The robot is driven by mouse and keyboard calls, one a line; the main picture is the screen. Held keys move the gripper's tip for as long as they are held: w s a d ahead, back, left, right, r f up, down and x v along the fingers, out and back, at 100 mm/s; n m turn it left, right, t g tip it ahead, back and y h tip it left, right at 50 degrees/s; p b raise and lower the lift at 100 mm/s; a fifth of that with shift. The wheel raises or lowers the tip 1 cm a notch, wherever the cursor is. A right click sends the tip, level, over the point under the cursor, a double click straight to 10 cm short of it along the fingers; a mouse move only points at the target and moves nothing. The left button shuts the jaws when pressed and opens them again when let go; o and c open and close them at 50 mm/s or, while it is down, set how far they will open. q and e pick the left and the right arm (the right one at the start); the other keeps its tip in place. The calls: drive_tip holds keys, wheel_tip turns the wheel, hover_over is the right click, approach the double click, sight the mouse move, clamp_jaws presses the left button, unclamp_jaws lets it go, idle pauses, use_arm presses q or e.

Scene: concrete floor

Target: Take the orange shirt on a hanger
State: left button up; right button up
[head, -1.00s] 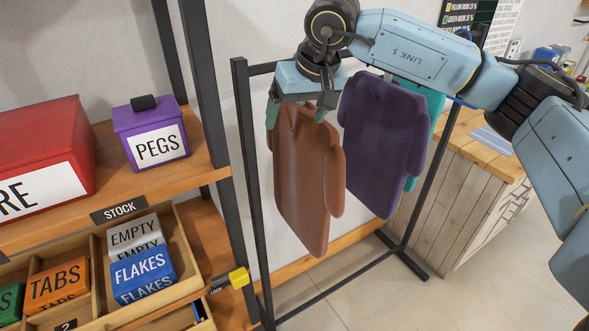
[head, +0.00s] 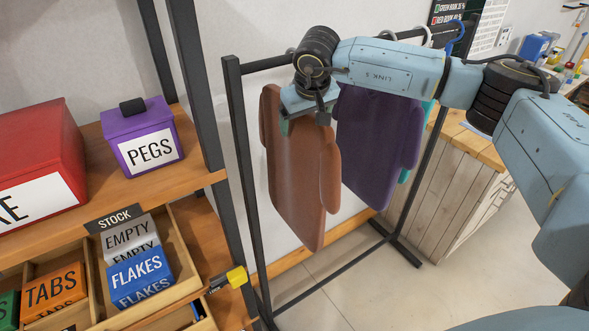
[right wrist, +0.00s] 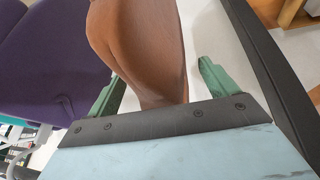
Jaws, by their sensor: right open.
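The orange shirt (head: 297,185) hangs at the left end of a black rack, next to a purple shirt (head: 377,150). My right gripper (head: 303,118) is open in front of the upper part of the orange shirt and hides some of it. In the right wrist view the orange shirt (right wrist: 140,45) passes between the two green fingers of the open gripper (right wrist: 160,84), with a gap on the right side. The shirt's hanger is mostly hidden behind my arm. My left gripper is not in view.
The black rack (head: 238,130) stands beside a wooden shelf with a red box (head: 40,150), a purple PEGS box (head: 143,140) and a stock drawer. A teal garment (head: 404,176) shows behind the purple shirt. A wooden counter (head: 440,190) stands at right.

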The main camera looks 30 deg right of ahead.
drive_tip(key=x, duration=0.2)
drive_tip(key=shift+w+f, duration=0.25)
drive_tip(key=c, duration=1.4)
drive_tip(key=shift+r, duration=0.15)
drive_tip(key=shift+c, duration=1)
